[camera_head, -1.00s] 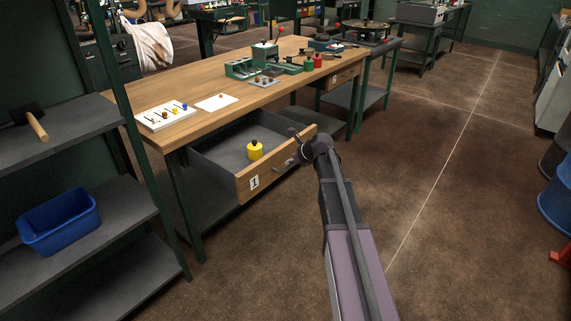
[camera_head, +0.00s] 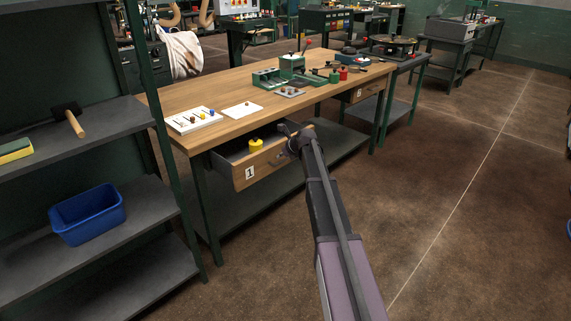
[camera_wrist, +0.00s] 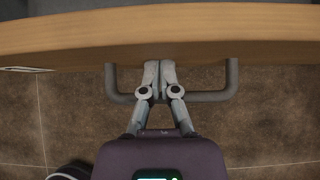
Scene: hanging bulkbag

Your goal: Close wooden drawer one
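Wooden drawer one (camera_head: 262,163), marked with a white "1" label, is partly open under the left part of the wooden workbench (camera_head: 225,91). A yellow object with a black knob (camera_head: 256,145) is inside it. In the wrist view, the wooden drawer front (camera_wrist: 80,38) spans the top, with its grey bar handle (camera_wrist: 212,97) below. My gripper (camera_wrist: 159,66) is shut, its two fingers side by side, reaching past the handle bar between its posts to the drawer front. The fingers do not appear clamped around the bar. In the head view my gripper (camera_head: 289,130) is at the drawer's right end.
A dark shelf unit with a blue bin (camera_head: 88,213) stands at the left. A white board with coloured knobs (camera_head: 193,120) and green fixtures (camera_head: 292,68) are on the bench. Open floor lies to the right.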

